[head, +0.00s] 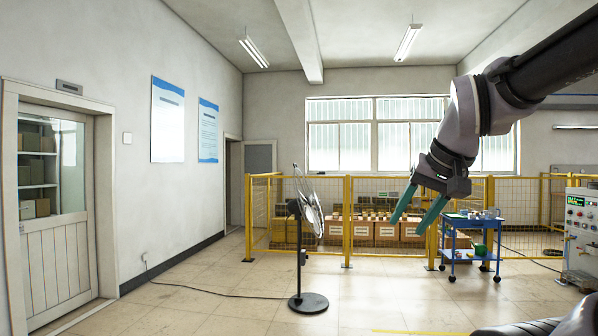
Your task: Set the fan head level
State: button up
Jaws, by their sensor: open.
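The standing fan (308,250) is on the floor left of centre, on a round black base with a dark pole. Its round wire head (311,208) is seen nearly edge-on, facing right, and looks tilted, with its top leaning left. The dark motor housing (293,207) is on the left side of the head. My gripper (411,227) is in the air to the right of the fan, apart from it. Its two teal fingers point down and left, spread apart with nothing between them.
A yellow-framed mesh fence (347,222) runs behind the fan, with cardboard boxes (388,235) beyond it. A blue cart (470,250) stands to the right, near a control cabinet (582,232). A cable (210,294) crosses the floor left of the fan. Floor before the fan is clear.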

aim_at(290, 204)
jog(key=u, duration=0.15)
jog(key=j+u, duration=0.2)
jog(key=j, duration=0.15)
jog(key=i+j+u, duration=0.2)
jog(key=j, duration=0.15)
jog(key=j+u, duration=0.2)
jog(key=j, duration=0.15)
jog(key=i+j+z, duration=0.1)
jog(key=i+j, duration=0.85)
jog(key=i+z, duration=0.3)
jog(key=i, duration=0.5)
jog(key=i+j+z, duration=0.25)
jog(key=i, duration=0.5)
jog(key=i+l+z, duration=0.1)
jog(key=i+z, duration=0.15)
jog(key=i, duration=0.8)
jog(key=i+j+z, duration=0.25)
jog(key=i, duration=0.75)
jog(key=l, duration=0.1)
